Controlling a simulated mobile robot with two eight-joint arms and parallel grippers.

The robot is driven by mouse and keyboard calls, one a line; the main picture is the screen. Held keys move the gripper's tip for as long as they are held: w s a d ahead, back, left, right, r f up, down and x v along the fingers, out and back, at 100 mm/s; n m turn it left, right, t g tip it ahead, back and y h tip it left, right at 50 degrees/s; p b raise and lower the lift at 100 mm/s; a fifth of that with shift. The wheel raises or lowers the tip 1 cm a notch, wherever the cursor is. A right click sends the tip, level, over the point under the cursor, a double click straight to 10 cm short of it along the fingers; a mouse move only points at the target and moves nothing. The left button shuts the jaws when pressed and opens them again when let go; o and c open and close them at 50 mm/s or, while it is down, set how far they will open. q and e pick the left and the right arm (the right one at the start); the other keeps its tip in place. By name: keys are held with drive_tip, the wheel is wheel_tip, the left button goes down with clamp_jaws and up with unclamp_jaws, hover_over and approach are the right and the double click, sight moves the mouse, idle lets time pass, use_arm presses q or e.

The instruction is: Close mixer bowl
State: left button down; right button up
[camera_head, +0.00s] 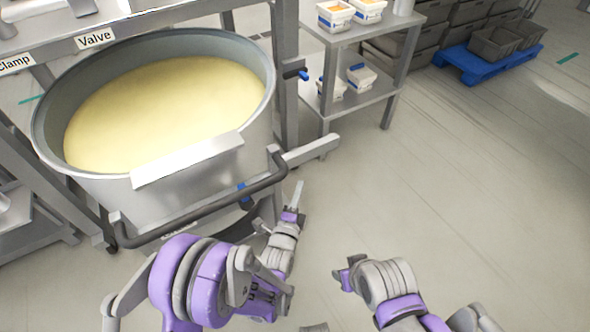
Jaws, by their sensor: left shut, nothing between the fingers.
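The large grey mixer bowl (262,110) stands at the left, filled with a pale yellow mass. A flat metal plate (188,160) sits on its near side. A dark bar handle (205,218) runs around the bowl's front. My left gripper (298,192) is shut and empty, just right of the handle's right end. It looks apart from the handle, though the depth is hard to judge. My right gripper (345,272) is at lower centre, right of the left arm and away from the bowl. Its fingers do not show clearly.
A metal frame with "Valve" (95,40) and "Clamp" labels stands behind the bowl. A metal bar (312,152) juts out right of it. A shelf cart (375,28) with tubs stands behind. Dark crates and a blue pallet (470,65) are at upper right. The right floor is clear.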

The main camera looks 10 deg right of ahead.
use_arm(q)
drive_tip(key=shift+w+d+b, duration=0.15)
drive_tip(key=shift+w+b, duration=0.55)
drive_tip(key=shift+w, duration=2.8)
use_arm(e)
drive_tip(key=shift+f, duration=0.95)
